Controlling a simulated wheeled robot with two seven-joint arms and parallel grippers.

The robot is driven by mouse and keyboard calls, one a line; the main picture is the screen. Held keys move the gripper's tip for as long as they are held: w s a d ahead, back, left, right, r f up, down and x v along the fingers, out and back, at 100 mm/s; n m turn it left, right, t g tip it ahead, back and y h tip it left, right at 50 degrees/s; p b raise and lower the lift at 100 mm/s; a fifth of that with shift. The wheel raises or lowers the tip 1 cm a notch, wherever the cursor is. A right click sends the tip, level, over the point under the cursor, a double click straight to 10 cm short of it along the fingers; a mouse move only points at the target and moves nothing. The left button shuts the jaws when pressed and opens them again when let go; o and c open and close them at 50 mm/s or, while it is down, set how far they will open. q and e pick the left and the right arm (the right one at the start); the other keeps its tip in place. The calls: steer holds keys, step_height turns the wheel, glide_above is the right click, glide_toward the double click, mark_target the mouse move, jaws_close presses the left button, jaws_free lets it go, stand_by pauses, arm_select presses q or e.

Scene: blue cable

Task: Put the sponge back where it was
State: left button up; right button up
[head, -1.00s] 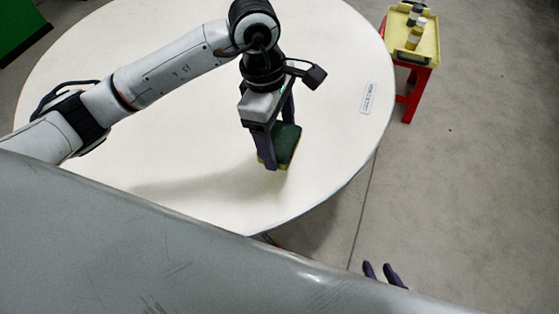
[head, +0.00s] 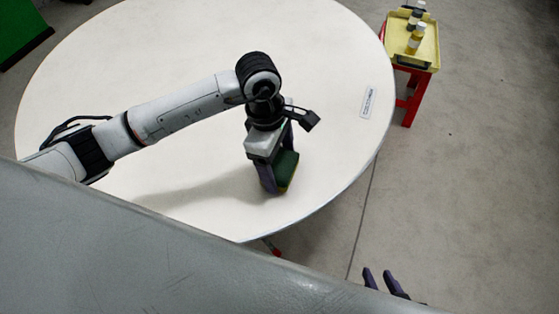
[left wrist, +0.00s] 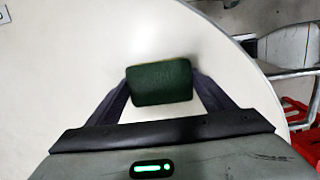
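The sponge (head: 287,168), green on one face with a yellow edge, is between the fingers of my left gripper (head: 280,188), over the near right part of the round white table (head: 200,60). In the left wrist view the sponge (left wrist: 160,83) shows its green face, and the fingers of my left gripper (left wrist: 160,88) press on its two short sides. I cannot tell whether the sponge touches the table. My right gripper (head: 383,280) shows only as two dark fingertips at the bottom, apart, with nothing between them.
A small white label (head: 368,102) lies near the table's right edge. A red stand (head: 412,100) with a yellow tray (head: 428,52) holding bottles (head: 415,40) stands beyond that edge. The rest of the tabletop is clear. The left wrist view shows a chair (left wrist: 285,45) beside the table.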

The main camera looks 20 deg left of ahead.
arm_select(q)
steer(key=o, duration=0.3)
steer(key=r, duration=0.4)
steer(key=a+r, duration=0.1)
steer(key=r, duration=0.7)
steer(key=shift+a+r, duration=0.1)
steer(key=shift+a, duration=0.3)
